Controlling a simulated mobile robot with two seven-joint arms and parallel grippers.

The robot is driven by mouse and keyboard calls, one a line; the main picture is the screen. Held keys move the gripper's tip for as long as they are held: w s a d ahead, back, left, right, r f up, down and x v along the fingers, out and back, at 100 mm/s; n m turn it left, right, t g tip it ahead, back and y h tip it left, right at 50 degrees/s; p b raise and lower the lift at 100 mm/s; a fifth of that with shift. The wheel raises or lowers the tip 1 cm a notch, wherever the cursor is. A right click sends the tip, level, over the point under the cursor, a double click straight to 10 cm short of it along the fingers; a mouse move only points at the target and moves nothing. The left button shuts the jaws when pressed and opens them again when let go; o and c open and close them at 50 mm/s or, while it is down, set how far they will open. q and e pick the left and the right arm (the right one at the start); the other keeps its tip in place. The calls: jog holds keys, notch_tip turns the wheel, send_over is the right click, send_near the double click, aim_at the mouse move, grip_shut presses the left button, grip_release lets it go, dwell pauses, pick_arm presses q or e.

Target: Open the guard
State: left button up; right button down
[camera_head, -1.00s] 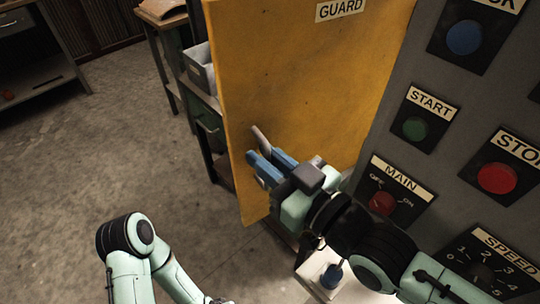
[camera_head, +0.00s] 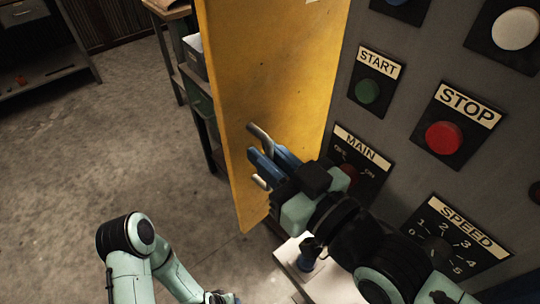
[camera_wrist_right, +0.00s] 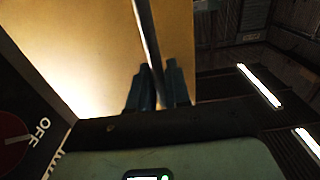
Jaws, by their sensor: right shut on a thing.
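The guard (camera_head: 285,75) is a yellow panel standing beside the grey control panel, swung out from it at an angle. A metal bar handle (camera_head: 262,138) sits near its outer edge. My right gripper (camera_head: 266,164) has its blue fingers shut on the handle. In the right wrist view, the handle (camera_wrist_right: 148,35) runs down between the fingers (camera_wrist_right: 158,88), with the yellow guard (camera_wrist_right: 85,45) behind. My left arm shows at the bottom of the head view; its gripper (camera_head: 222,298) is only partly visible at the bottom edge.
The control panel (camera_head: 400,140) on the right carries a green START button (camera_head: 367,91), a red STOP button (camera_head: 444,138), a MAIN switch (camera_head: 349,172) and a SPEED dial (camera_head: 437,250). A workbench (camera_head: 172,45) stands behind the guard. The floor at left is clear.

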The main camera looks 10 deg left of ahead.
jog(key=shift+d, duration=0.15)
dwell(0.3)
jog(key=c, duration=1.3)
grip_release()
jog(key=shift+c, duration=0.2)
jog(key=v, duration=1.3)
jog(key=shift+s, duration=0.2)
jog(key=shift+d, duration=0.1)
